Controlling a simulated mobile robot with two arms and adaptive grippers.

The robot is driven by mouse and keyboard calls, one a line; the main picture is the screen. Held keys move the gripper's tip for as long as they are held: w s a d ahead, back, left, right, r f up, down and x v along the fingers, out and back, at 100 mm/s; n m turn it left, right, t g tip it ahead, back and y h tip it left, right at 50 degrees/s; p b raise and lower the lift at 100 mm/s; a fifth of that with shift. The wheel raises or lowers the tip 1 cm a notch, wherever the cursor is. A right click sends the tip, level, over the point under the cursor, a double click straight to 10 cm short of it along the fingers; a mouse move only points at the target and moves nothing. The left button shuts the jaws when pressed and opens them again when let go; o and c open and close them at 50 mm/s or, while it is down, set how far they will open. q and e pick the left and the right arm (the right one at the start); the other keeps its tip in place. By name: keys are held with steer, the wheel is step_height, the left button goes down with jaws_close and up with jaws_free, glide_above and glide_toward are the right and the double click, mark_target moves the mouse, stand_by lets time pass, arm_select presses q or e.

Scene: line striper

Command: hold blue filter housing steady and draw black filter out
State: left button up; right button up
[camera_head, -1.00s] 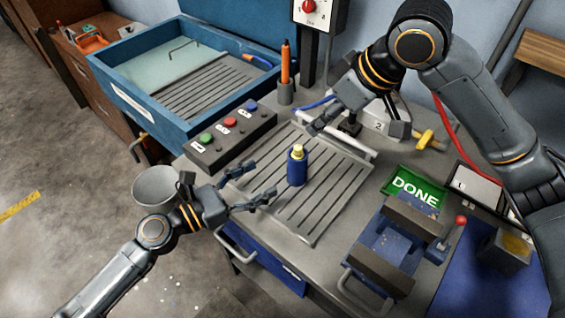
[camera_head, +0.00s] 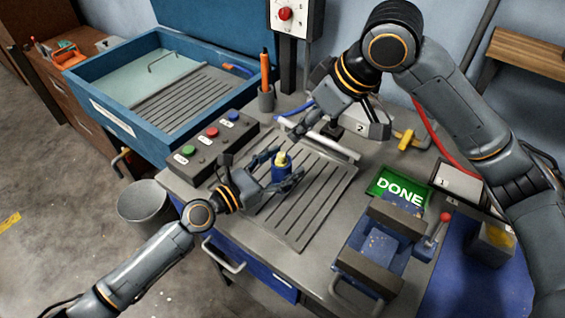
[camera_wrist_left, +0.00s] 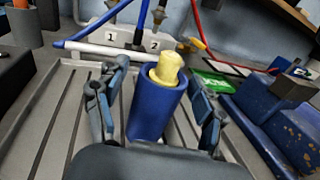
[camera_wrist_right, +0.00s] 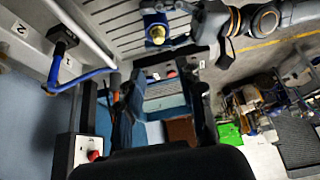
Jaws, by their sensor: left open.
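The blue filter housing (camera_head: 281,176) stands upright on the grooved grey drain board (camera_head: 322,200). A pale yellow filter (camera_head: 281,159) pokes out of its top; I see no black filter. In the left wrist view the housing (camera_wrist_left: 156,112) and the yellow filter (camera_wrist_left: 167,68) are between my left fingers. My left gripper (camera_wrist_left: 160,76) is open, its fingers on either side of the housing with gaps showing. My right gripper (camera_head: 306,124) is above and behind the housing, near the back of the board. In the right wrist view its fingers (camera_wrist_right: 168,85) are apart and empty.
A control box with coloured buttons (camera_head: 213,147) sits left of the board, beside a blue basin (camera_head: 108,118). A pen holder (camera_head: 267,99) and a numbered hose block (camera_head: 372,130) stand behind. A vise (camera_head: 372,245) and green DONE sign (camera_head: 399,190) are at right.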

arm_select(q)
jaws_close()
arm_select(e)
steer(key=shift+o, duration=0.5)
steer(key=w+a+r+t+y, duration=0.2)
steer(key=w+a+r+t, duration=0.3)
steer(key=w, duration=0.4)
steer(key=shift+r, duration=0.9)
steer(key=w+a+r+n+t+y, duration=0.2)
steer(key=a+r+n+t+y, duration=0.15)
steer(key=r, duration=0.55)
steer(key=w+a+r+n+t+y, duration=0.1)
steer(key=a+r+n+t+y, duration=0.1)
steer(key=a+r+n+y, duration=0.5)
steer(key=s+a+n+g+y, duration=0.3)
steer(key=s+a+n+g, duration=0.4)
steer(key=s+n+g, duration=0.9)
steer(key=n+t+h, duration=0.2)
steer(key=n+h, duration=0.8)
steer(key=h, duration=1)
glide_above(281, 154)
step_height(281, 154, down, 23)
steer(key=shift+f, duration=5.15)
